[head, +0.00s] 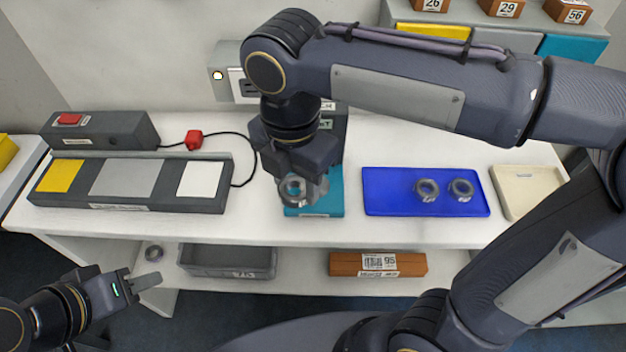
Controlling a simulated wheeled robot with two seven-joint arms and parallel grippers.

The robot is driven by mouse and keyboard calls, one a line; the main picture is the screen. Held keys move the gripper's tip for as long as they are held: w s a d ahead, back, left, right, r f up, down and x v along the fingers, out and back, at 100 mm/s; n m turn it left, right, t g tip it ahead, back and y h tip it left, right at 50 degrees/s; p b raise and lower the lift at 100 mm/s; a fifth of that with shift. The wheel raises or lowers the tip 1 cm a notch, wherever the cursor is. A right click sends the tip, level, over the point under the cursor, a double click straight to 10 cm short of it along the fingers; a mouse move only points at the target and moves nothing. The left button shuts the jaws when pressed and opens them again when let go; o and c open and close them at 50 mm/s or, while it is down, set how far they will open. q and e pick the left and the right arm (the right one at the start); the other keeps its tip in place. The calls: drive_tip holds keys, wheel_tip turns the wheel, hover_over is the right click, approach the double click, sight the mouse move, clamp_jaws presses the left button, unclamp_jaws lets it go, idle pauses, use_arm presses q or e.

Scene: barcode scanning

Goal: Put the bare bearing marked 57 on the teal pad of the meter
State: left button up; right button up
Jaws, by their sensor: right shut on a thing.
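My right gripper (303,190) points down over the meter's teal pad (333,196), shut on a grey metal bearing (291,189). The bearing is at the left part of the pad; I cannot tell whether it touches it. No number can be read on it. The gripper and arm hide part of the pad and most of the meter body (334,125). My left gripper (150,279) is low at the left, in front of the table and away from the pad; its jaw gap is unclear.
A blue tray (385,195) holds two bearings (427,190), with a cream tray (525,190) to its right. A panel with yellow, grey and white pads (116,207) lies left.

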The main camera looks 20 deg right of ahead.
drive_tip(key=w+d+f, duration=0.1)
drive_tip(key=w+f, duration=0.1)
drive_tip(key=w+d+f, duration=0.2)
drive_tip(key=w, duration=0.1)
drive_tip(key=w+d+f, duration=0.2)
drive_tip(key=w+f, duration=0.1)
drive_tip(key=shift+w+d+f, duration=0.25)
drive_tip(key=shift+w+f, duration=0.05)
drive_tip(key=shift+f, duration=0.2)
drive_tip(key=shift+w+d+f, duration=0.1)
drive_tip(key=shift+w+f, duration=0.05)
drive_tip(key=shift+f, duration=1.6)
drive_tip(key=shift+f, duration=0.2)
drive_tip(key=o, duration=1.1)
drive_tip(key=shift+c, duration=0.2)
